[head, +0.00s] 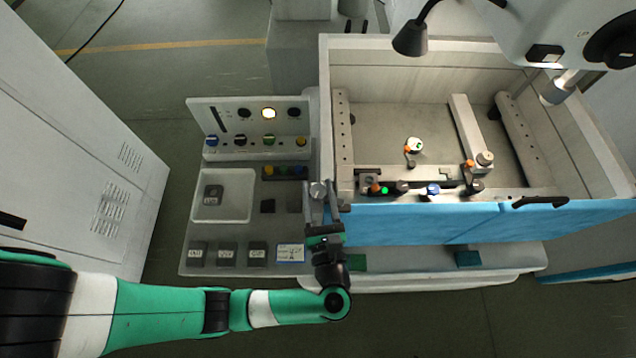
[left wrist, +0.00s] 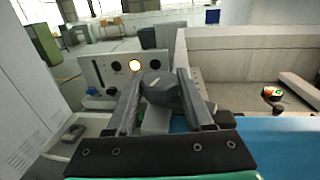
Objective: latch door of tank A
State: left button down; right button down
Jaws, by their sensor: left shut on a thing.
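The tank (head: 327,110) is an open, pale metal box. A blue door (head: 420,228) runs along its front, and its strip also shows in the left wrist view (left wrist: 280,135). A dark grey latch knob (head: 317,189) is at the tank's front left corner. My left gripper (head: 321,192) comes from the front with its fingers on either side of this knob. In the left wrist view the knob (left wrist: 160,88) is between the two fingers, which are shut on it. The knob's base is hidden. A tank label A is not readable. My right gripper is not in view.
A control panel (head: 225,118) with a lit lamp (head: 269,113) stands left of the tank, behind a shelf with a white tray (head: 245,212) and several dark blocks. A black handle (head: 540,202) sits on the door's right. A machine head (head: 560,40) overhangs the tank's back right.

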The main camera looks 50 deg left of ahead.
pick_arm(q)
jog(key=shift+r, duration=0.15)
jog(key=shift+c, duration=1.4)
grip_release()
jog(key=shift+s+d, duration=0.1)
jog(key=shift+d, duration=0.2)
jog(key=b+v, duration=0.3)
jog(key=v, duration=0.8)
jog(key=shift+a, duration=0.1)
